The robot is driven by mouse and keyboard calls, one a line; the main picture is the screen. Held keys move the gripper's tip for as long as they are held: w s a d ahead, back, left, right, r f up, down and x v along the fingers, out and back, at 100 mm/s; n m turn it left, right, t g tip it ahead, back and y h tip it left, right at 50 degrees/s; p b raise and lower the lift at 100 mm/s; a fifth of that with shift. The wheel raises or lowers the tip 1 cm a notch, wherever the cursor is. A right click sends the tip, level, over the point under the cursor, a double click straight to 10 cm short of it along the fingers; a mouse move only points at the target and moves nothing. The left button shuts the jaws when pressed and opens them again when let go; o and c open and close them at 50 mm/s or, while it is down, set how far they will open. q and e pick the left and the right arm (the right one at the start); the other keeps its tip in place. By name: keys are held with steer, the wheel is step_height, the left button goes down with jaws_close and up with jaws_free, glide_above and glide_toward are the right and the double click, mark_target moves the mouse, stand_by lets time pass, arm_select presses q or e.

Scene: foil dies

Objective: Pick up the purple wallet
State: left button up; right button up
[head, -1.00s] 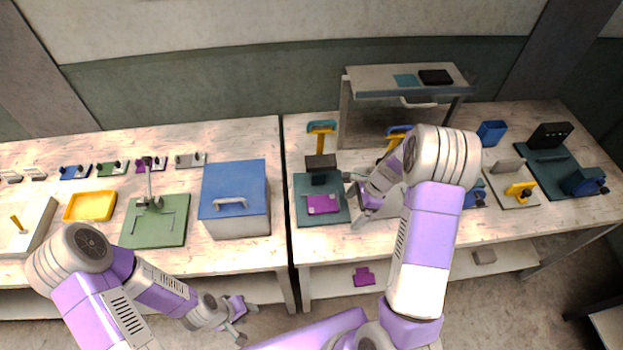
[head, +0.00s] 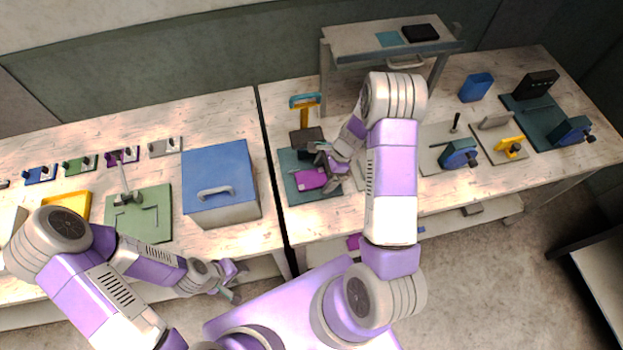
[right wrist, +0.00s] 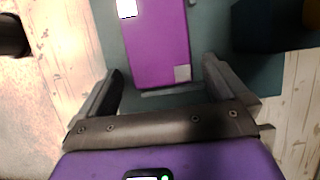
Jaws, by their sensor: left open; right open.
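The purple wallet (head: 311,179) lies flat on a dark teal base plate (head: 296,194) on the right-hand table in the head view. In the right wrist view the wallet (right wrist: 158,42) has a white patch at one corner and a grey patch at another. My right gripper (head: 330,171) is open above the plate at the wallet's right side. In the right wrist view its fingers (right wrist: 163,82) stand apart on either side of the wallet's near end; I cannot tell whether they touch it. My left gripper (head: 236,281) is open and empty in front of the left table.
A dark block (head: 306,140) stands behind the wallet on the plate. A blue-lidded box (head: 217,180) is to the left, across the gap between tables. A raised shelf (head: 365,37) stands at the back. Blue clamp-like devices (head: 459,153) stand to the right.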

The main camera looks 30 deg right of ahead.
steer(key=shift+w, duration=0.1)
steer(key=c, duration=1.1)
steer(key=shift+r, duration=0.1)
